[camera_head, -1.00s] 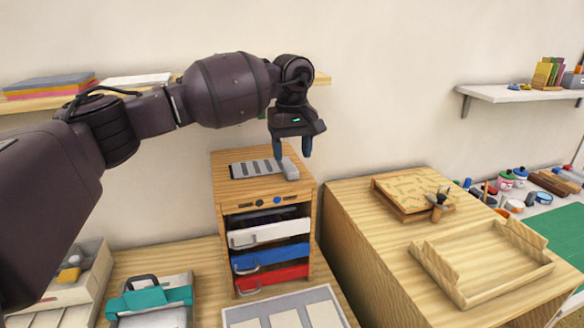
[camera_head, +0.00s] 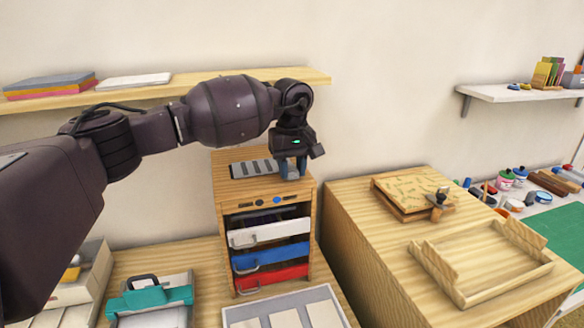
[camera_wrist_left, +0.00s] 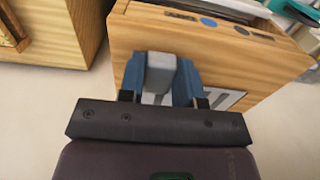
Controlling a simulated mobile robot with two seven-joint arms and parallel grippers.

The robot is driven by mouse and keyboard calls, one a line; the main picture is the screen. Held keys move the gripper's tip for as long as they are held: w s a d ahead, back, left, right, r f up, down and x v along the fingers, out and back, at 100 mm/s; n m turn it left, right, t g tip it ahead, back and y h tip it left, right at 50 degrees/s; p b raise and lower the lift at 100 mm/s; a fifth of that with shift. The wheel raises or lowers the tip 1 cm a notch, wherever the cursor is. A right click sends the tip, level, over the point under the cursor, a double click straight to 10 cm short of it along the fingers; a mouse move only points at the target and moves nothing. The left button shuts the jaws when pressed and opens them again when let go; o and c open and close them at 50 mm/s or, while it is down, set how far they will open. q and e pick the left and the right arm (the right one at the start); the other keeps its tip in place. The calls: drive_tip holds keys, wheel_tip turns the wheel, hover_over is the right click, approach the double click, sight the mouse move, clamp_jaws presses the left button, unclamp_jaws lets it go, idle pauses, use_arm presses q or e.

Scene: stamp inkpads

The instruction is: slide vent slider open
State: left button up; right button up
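The vent (camera_head: 250,168) is a light grey plate with dark slots on top of a small wooden drawer cabinet (camera_head: 222,190). Its slider's grey knob (camera_wrist_left: 161,70) shows in the left wrist view, between the blue fingers; in the head view the fingers mostly hide it. My left gripper (camera_head: 292,173) has come down at the right end of the vent. Its fingers sit close against both sides of the knob, shut on it. My right gripper is in neither view.
The cabinet front has white (camera_head: 268,234), blue (camera_head: 270,258) and red (camera_head: 272,279) drawers. A larger wooden cabinet (camera_head: 350,240) with a wooden tray (camera_head: 440,268) stands to the right. A wall shelf (camera_head: 200,91) runs behind my left arm.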

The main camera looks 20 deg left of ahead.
sight(275, 181)
use_arm(q)
clamp_jaws()
drive_tip(key=shift+s+a+r, duration=0.1)
drive_tip(key=shift+s+a, duration=0.2)
drive_tip(key=shift+a, duration=0.2)
drive_tip(key=s+a, duration=0.1)
drive_tip(key=a+p, duration=0.1)
drive_tip(key=shift+s+a, duration=0.3)
drive_tip(key=shift+s, duration=0.05)
drive_tip(key=shift+d, duration=0.1)
drive_tip(key=o, duration=0.8)
unclamp_jaws()
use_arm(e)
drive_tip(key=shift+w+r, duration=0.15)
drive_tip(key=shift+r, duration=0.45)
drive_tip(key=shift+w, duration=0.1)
